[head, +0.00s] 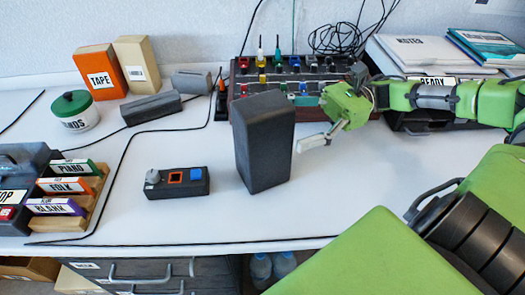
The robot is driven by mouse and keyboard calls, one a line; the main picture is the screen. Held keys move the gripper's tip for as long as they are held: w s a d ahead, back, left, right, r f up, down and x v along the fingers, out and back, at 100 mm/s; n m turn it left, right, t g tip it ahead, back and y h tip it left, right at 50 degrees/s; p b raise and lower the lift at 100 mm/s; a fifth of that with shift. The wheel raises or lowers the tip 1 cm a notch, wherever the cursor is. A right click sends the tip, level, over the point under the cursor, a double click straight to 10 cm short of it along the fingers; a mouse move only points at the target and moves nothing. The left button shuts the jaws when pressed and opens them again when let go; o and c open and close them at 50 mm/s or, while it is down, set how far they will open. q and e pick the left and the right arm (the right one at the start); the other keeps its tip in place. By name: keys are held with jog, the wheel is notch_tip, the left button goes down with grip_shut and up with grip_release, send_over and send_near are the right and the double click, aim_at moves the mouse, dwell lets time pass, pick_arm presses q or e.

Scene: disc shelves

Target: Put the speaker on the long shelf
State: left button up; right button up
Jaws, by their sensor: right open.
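The speaker, a dark grey box (263,142), stands near the middle of the long white surface (345,195) in the head view. It looks slightly tilted. My right gripper (316,136) is just to the right of the speaker, with a pale fingertip close to its right side. I cannot tell whether they touch. The gripper is open and not closed on the speaker. My left gripper is not in view. No separate long shelf can be made out for certain; the white surface runs along the wall.
A small control box (177,183) lies left of the speaker. A red mixer with cables (290,78) stands behind it. A file tray (72,215), a jar (74,111) and boxes (101,71) are left. Paper stacks (415,50) are back right. Drawers (135,272) are below.

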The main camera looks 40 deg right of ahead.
aim_at(239, 142)
jog(key=a, duration=0.3)
jog(key=a+b, duration=0.1)
jog(key=a, duration=0.2)
jog(key=shift+w+a+f, duration=0.15)
jog(key=shift+w+f, duration=0.05)
jog(key=shift+w+a, duration=0.1)
jog(key=shift+a, duration=0.05)
jog(key=c, duration=1.5)
jog(key=shift+r, duration=0.15)
jog(key=shift+c, duration=1)
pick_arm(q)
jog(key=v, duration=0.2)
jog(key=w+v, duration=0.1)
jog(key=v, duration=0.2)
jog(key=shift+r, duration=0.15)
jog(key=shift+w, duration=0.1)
pick_arm(e)
jog(key=shift+r, duration=0.15)
